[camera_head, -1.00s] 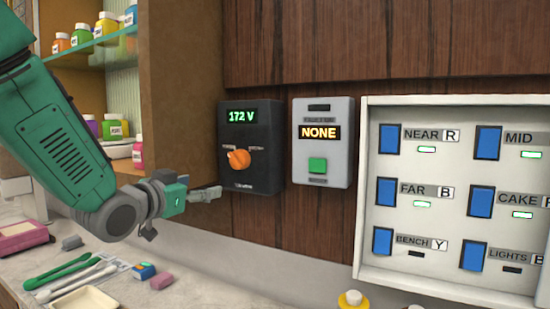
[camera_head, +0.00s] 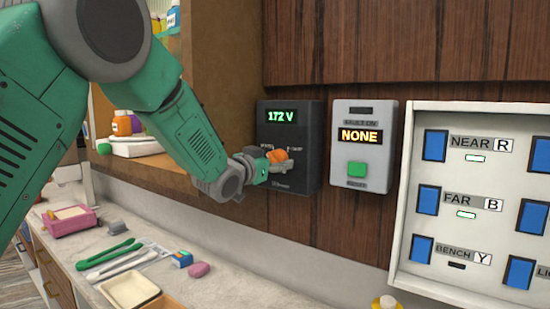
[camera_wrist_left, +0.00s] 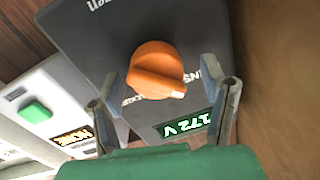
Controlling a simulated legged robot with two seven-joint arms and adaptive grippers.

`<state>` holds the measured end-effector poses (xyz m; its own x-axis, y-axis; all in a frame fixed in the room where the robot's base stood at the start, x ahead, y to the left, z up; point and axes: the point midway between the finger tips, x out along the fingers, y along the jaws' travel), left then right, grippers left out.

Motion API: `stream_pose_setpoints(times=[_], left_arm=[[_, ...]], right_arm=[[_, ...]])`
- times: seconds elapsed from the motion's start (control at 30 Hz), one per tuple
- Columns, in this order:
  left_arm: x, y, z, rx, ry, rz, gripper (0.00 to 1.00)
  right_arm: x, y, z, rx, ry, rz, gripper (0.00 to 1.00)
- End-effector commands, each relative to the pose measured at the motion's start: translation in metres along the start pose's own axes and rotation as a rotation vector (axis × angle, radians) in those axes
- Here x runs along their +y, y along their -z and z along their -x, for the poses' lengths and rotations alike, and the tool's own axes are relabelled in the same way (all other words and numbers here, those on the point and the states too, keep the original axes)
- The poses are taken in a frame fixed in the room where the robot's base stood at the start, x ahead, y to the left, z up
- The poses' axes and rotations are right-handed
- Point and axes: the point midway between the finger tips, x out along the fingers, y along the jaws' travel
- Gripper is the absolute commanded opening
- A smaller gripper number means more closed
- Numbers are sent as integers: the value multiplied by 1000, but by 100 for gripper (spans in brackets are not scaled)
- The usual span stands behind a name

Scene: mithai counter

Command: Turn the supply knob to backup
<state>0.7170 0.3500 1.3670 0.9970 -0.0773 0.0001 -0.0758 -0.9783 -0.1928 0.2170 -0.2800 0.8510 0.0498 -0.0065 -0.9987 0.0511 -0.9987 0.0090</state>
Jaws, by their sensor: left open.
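The orange supply knob (camera_head: 278,156) sits on a black wall box (camera_head: 303,180) whose green display reads 172 V. In the left wrist view the knob (camera_wrist_left: 157,70) shows whole, with a pale pointer mark at its lower right edge. My left gripper (camera_head: 272,162) is at the front of the box, partly over the knob's lower left. In the left wrist view its two fingers (camera_wrist_left: 166,95) are spread apart, one on each side of the knob, with gaps between. The labels beside the knob are partly hidden or too small to read. My right gripper is not in view.
A grey box (camera_head: 371,177) with a NONE display and a green button is just right of the black box. A white panel of blue switches (camera_head: 410,190) stands farther right. The counter (camera_head: 215,283) below holds green tongs (camera_head: 108,252), a cream tray (camera_head: 129,287) and small blocks.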

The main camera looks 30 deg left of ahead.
Motion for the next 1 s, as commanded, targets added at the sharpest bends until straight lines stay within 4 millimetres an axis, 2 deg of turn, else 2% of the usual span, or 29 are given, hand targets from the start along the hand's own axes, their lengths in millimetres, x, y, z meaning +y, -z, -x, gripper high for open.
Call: stream_pose_setpoints(times=[0.33, 0.47, 0.5, 0.77, 1.0], left_arm=[[2, 0, -4, -1, -1, -2, 65], [2, 0, -4, 0, -1, -1, 20], [2, 0, -4, 0, -2, -1, 16], [2, -1, -4, 1, -3, -15, 16], [2, -3, -4, 6, -1, -110, 16]], right_arm=[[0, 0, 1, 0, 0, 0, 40], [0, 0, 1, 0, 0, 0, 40], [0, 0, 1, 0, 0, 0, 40], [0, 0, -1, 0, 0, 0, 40], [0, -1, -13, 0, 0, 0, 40]])
